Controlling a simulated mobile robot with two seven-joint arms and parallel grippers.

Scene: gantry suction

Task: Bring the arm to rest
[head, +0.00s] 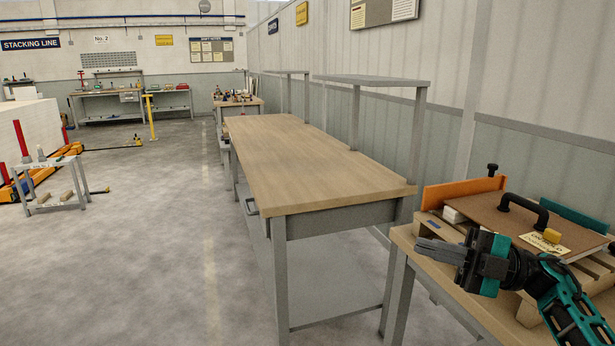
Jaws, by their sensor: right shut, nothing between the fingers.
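My right gripper (440,250) is at the lower right, with its arm coming in from the right edge. Its grey fingers are together and point left, with nothing between them. It appears in front of the near right bench (448,284) and the things on it; I cannot tell its exact height above the top. My left gripper does not show.
A long bare wooden workbench (290,160) with a raised shelf (372,80) stands along the right wall. A small trolley (47,164) stands left. The grey floor (150,250) between is clear.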

